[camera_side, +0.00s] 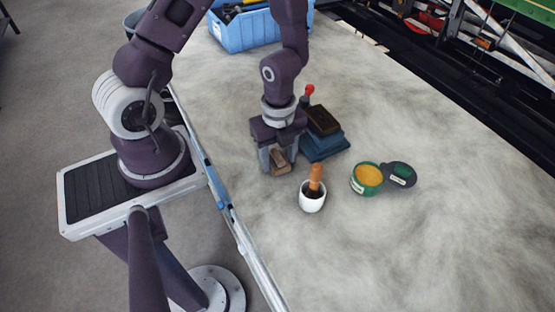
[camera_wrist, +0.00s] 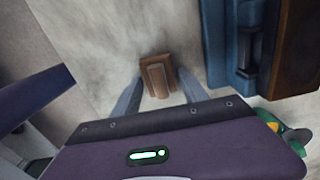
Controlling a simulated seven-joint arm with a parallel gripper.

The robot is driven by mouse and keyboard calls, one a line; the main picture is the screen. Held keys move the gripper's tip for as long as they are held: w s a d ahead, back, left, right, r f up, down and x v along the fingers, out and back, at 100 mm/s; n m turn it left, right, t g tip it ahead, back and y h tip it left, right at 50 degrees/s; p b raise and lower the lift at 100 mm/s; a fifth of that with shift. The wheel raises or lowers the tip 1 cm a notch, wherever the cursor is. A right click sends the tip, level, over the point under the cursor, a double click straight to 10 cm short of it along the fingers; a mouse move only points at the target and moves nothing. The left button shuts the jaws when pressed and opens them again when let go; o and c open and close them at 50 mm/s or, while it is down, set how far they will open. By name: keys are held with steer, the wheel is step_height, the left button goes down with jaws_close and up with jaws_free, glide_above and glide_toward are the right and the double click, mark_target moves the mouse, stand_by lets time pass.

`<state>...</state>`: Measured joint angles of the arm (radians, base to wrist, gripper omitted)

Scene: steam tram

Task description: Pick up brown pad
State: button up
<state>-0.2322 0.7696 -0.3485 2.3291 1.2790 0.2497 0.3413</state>
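A small brown pad (camera_wrist: 157,72) with a raised lighter block on its top lies on the grey table, between the fingertips of my gripper (camera_wrist: 160,80) in the wrist view. In the side view the brown pad (camera_side: 280,160) shows low beside the fingers of my gripper (camera_side: 278,162), partly hidden by them. My gripper points down and is open, with one finger on each side of the pad. I cannot tell whether either fingertip touches it.
A blue stand (camera_side: 325,146) with a dark brown block (camera_side: 323,119) is close beside my gripper. A white cup (camera_side: 312,202) with a wooden-handled tool (camera_side: 315,178) and a green tin (camera_side: 366,182) stand nearby. A blue crate (camera_side: 245,32) is at the back. The table's right side is clear.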

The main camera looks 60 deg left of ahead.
mark_target(278, 156)
steer(key=c, duration=1)
steer(key=shift+o, duration=0.2)
step_height(278, 156, up, 10)
